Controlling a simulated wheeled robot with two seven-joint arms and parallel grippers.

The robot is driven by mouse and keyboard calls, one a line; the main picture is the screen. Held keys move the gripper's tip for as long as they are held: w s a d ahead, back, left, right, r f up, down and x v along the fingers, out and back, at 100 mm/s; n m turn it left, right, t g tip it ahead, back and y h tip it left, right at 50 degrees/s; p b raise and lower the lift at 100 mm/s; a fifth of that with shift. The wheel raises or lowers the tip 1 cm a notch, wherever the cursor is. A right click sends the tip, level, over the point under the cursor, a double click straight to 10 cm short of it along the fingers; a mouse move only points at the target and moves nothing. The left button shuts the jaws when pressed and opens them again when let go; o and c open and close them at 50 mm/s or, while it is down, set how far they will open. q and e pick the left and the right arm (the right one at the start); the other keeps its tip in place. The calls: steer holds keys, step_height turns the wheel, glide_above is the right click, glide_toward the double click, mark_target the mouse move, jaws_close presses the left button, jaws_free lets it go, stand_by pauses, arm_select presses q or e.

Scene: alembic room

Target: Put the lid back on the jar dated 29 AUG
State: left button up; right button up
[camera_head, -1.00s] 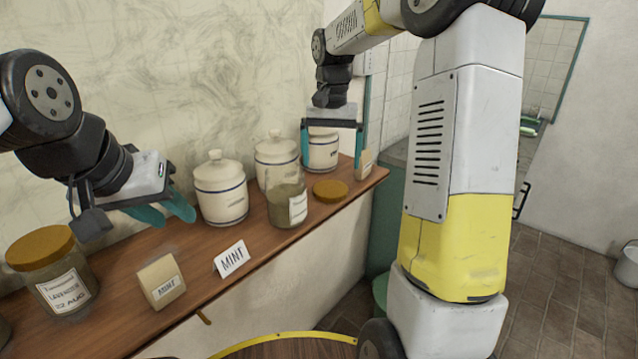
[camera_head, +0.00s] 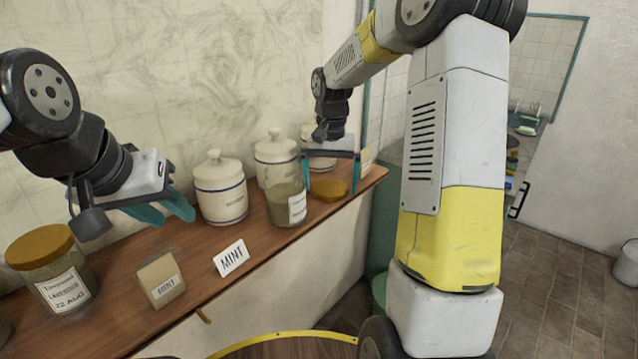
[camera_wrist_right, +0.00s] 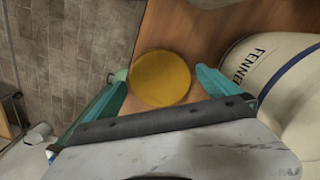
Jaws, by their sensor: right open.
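A round ochre lid (camera_head: 330,190) lies flat on the wooden shelf, just right of an open glass jar (camera_head: 287,204) with a white label too small to read. My right gripper (camera_head: 331,187) is open and above the lid, one finger on each side of it. In the right wrist view the lid (camera_wrist_right: 161,79) shows between the two teal fingertips of the right gripper (camera_wrist_right: 163,82), with nothing held. My left gripper (camera_head: 170,212) hangs over the shelf at the left; its teal fingers look apart and empty.
A lidded jar marked 22 AUG (camera_head: 52,275) stands at the front left. A paper packet (camera_head: 161,280) and a MINT card (camera_head: 231,258) are on the shelf (camera_head: 256,247). White canisters (camera_head: 221,190) line the wall; a FENNEL canister (camera_wrist_right: 280,80) stands close beside my right gripper.

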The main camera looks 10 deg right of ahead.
mark_target(330, 188)
steer(key=c, duration=1.3)
steer(key=shift+r, duration=0.1)
step_height(330, 188, up, 10)
steer(key=shift+f, duration=0.1)
